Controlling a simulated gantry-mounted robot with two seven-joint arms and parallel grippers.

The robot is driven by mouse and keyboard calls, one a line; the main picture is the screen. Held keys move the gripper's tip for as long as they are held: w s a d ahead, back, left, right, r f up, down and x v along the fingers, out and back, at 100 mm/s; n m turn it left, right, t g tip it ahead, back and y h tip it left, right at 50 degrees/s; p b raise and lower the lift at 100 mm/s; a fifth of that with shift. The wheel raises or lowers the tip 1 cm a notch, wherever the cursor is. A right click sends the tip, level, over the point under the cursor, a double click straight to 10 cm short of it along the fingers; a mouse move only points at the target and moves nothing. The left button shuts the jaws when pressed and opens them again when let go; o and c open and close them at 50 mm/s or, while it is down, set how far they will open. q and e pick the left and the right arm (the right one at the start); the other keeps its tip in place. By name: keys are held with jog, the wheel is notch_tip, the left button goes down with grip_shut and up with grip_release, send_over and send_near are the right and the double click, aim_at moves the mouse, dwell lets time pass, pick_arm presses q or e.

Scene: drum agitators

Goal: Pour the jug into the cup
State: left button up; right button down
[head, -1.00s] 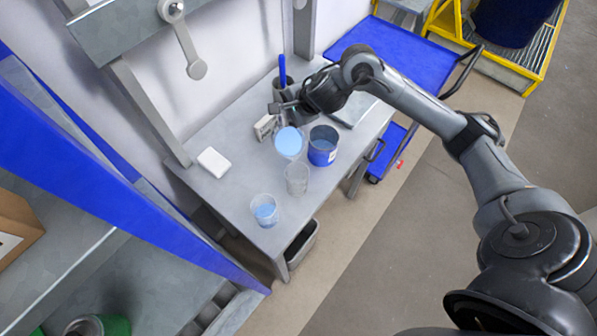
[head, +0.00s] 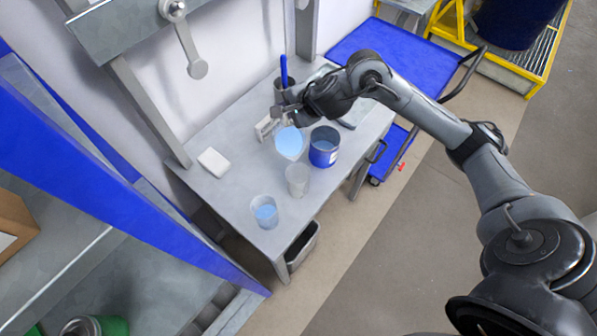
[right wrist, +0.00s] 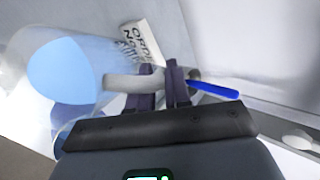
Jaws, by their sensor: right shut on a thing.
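The jug (head: 290,141) is clear with light blue liquid in it and shows above the bench in the head view. In the right wrist view the jug (right wrist: 70,75) fills the left side, its pale handle (right wrist: 125,83) between the dark fingers. My right gripper (head: 284,108) is shut on that handle; its fingers (right wrist: 160,85) show up close. A clear cup (head: 297,180) stands just in front of the jug; I cannot tell if it holds anything. Another clear cup (head: 265,211) holds blue liquid. I cannot tell the jug's exact tilt. My left gripper is not in view.
A dark blue can (head: 324,147) stands close right of the jug. A small printed box (head: 265,128) and a dark pot with a blue stick (head: 284,72) are behind. A white block (head: 213,162) lies at left on the grey bench (head: 235,195). A blue cart (head: 400,55) stands beyond.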

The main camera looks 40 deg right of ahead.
jog(key=shift+r, duration=0.15)
jog(key=shift+s, duration=0.2)
jog(key=shift+w+r+t+b, duration=0.15)
jog(key=shift+r+t+b, duration=0.05)
jog(key=shift+t+b, duration=0.1)
jog(key=shift+s+a+r, duration=0.1)
jog(key=shift+s, duration=0.15)
jog(key=shift+w+r, duration=0.1)
jog(key=shift+w, duration=0.05)
jog(key=shift+s, duration=0.2)
jog(key=shift+w+r+b, duration=0.1)
jog(key=shift+b, duration=0.2)
